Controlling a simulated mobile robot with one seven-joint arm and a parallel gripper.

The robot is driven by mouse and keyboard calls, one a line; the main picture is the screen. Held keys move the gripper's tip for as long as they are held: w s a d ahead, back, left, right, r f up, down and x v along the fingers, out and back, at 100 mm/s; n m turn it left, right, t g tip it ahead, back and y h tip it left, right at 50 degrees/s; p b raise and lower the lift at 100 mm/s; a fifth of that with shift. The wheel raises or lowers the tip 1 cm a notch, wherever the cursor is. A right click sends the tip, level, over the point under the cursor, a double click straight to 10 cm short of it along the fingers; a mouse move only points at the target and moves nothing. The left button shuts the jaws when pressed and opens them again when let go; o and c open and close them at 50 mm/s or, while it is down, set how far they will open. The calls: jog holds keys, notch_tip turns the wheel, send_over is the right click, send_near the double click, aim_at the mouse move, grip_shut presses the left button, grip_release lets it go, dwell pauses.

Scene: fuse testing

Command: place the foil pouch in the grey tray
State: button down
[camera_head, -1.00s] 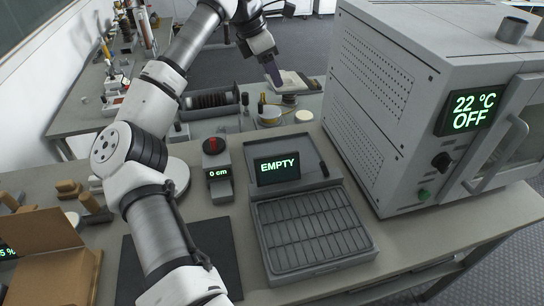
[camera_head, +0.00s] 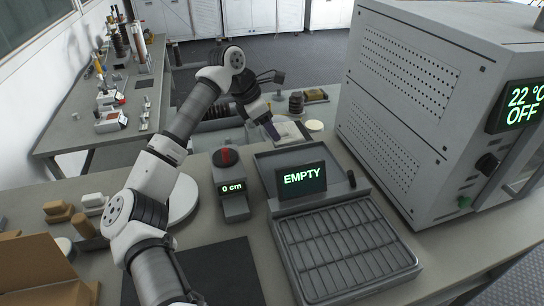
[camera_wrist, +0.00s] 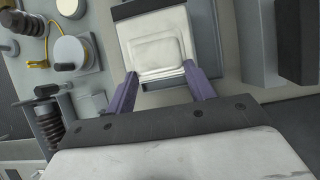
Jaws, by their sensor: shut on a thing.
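The foil pouch (camera_wrist: 158,48) is a pale, square packet with a raised middle. In the wrist view it lies between the two purple fingertips of my gripper (camera_wrist: 161,70), which is shut on its near edge. In the head view my gripper (camera_head: 272,132) reaches down behind the display, with the pale pouch (camera_head: 289,130) at its tips. I cannot tell how high the pouch is above what lies below it. The grey tray (camera_head: 283,262), with a gridded floor, sits on the bench in front of the display and looks empty.
A display (camera_head: 301,178) reading EMPTY stands at the tray's back edge. A device (camera_head: 231,187) reading 0 cm with a red knob stands left of it. A large grey oven (camera_head: 410,110) rises on the right. A black mat (camera_head: 222,272) lies at front left.

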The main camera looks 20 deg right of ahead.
notch_tip(320, 180, down, 11)
jog(key=shift+f+p, duration=0.15)
jog(key=shift+p, duration=1.05)
jog(key=shift+f, duration=0.15)
jog(key=c, duration=0.6)
grip_release()
jog(key=shift+o, duration=0.2)
jog(key=shift+r, duration=0.25)
jog(key=b+v, duration=0.4)
jog(key=v, duration=0.8)
